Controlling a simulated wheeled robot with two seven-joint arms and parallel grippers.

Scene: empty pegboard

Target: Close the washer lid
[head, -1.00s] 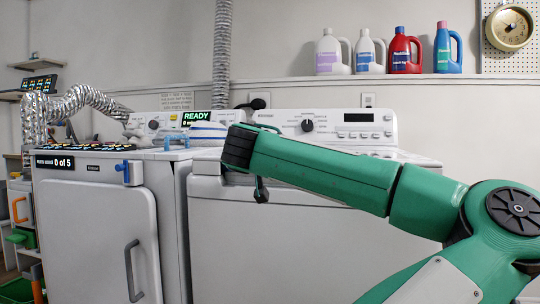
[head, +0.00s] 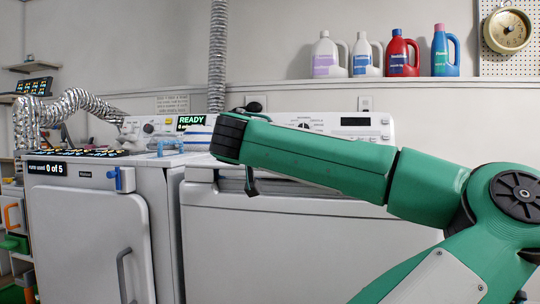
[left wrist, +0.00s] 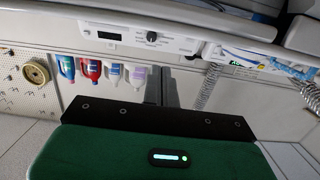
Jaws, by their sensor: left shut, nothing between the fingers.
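The washer (head: 300,240) is the white top-loading machine at centre right in the head view. Its lid area is mostly hidden behind my green right arm, and I cannot tell the lid's angle. A dark gap shows along the front top edge beside the arm. My right arm's black end is above that edge; a small dark part (head: 250,183) hangs below it, and its jaw state is unclear. My left gripper (left wrist: 163,88) shows in the left wrist view, shut and empty. The washer's control panel (left wrist: 140,33) appears beyond it, upside down. The left gripper is outside the head view.
A white front-door machine (head: 90,220) stands left of the washer, with a READY display (head: 191,121) and a silver duct (head: 70,105) behind. Several detergent bottles (head: 402,57) stand on the shelf behind.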

